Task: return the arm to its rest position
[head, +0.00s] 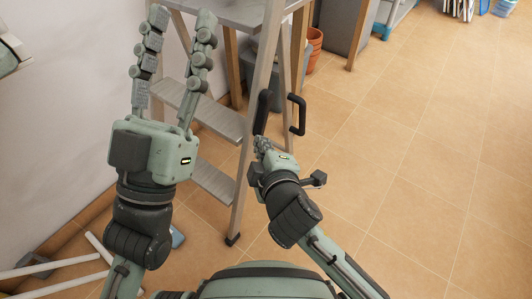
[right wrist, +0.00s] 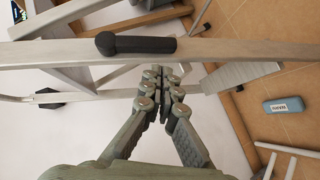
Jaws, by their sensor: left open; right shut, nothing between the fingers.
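My left gripper (head: 182,18) is raised at the upper left of the head view. Its two jointed fingers stand apart, open and empty, pointing towards the ladder top. My right gripper (head: 260,143) is lower, near the middle of the view, just beside the metal stepladder (head: 253,130). Its fingers are shut with nothing between them. In the right wrist view the right gripper (right wrist: 163,76) shows its fingertips together, close below a ladder rail (right wrist: 220,49) in the picture. I cannot tell whether they touch it.
Black handles (head: 297,115) stick out from the ladder beside my right gripper. White pipes (head: 55,263) lie at the lower left near the wall. A terracotta pot (head: 314,45) stands behind the ladder. The tiled floor (head: 430,140) at the right is clear.

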